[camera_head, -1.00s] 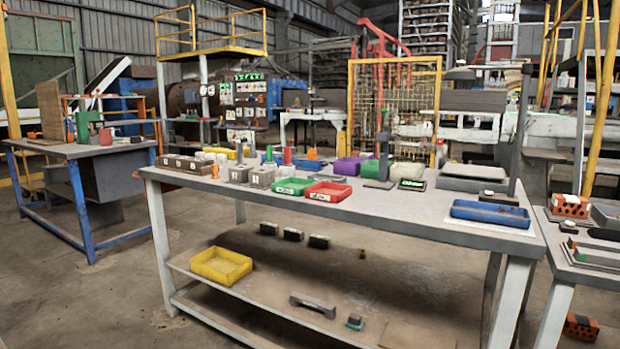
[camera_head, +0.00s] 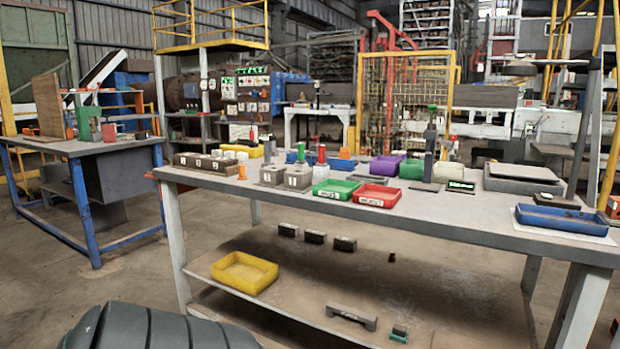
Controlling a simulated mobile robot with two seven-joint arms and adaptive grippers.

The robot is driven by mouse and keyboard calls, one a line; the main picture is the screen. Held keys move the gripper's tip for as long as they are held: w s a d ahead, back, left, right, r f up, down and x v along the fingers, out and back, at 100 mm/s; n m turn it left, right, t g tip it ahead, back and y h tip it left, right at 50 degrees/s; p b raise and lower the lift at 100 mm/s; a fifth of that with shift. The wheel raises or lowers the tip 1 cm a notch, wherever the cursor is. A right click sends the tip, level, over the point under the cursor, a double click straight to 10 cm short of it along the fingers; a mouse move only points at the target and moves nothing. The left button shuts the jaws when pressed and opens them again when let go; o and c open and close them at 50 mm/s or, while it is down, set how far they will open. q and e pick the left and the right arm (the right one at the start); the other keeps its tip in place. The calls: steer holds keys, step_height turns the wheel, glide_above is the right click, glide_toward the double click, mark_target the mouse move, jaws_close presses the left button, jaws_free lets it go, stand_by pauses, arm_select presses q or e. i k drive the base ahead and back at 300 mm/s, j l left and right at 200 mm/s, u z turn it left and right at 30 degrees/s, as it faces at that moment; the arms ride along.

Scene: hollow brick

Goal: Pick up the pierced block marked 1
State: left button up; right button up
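Two grey blocks stand side by side on the long grey table (camera_head: 440,212), left of its middle: a left block (camera_head: 272,176) and a right block (camera_head: 298,178). Each has a small pale mark on its front, too small to read surely, so I cannot tell which is marked 1. A longer brown-grey block or row of blocks (camera_head: 205,164) with pale marks lies farther left, near the table's left end. Holes in these blocks cannot be made out. Neither of my grippers is in view.
A green tray (camera_head: 337,188) and a red tray (camera_head: 376,195) lie right of the grey blocks. A blue tray (camera_head: 566,219) is at the right end. A yellow tray (camera_head: 244,272) sits on the lower shelf. A blue-legged table (camera_head: 80,148) stands left, with open floor between.

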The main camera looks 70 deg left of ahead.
mark_target(294, 180)
steer(key=k+j+z, duration=0.1)
steer(key=j, duration=0.25)
steer(key=k+j+z, duration=0.1)
steer(key=k+j, duration=0.15)
steer(key=k+j+z, duration=0.1)
steer(key=j, duration=0.3)
steer(key=k+j, duration=0.35)
steer(key=j, duration=0.15)
steer(key=k+j+z, duration=0.1)
steer(key=k+j, duration=0.2)
steer(key=j, duration=0.2)
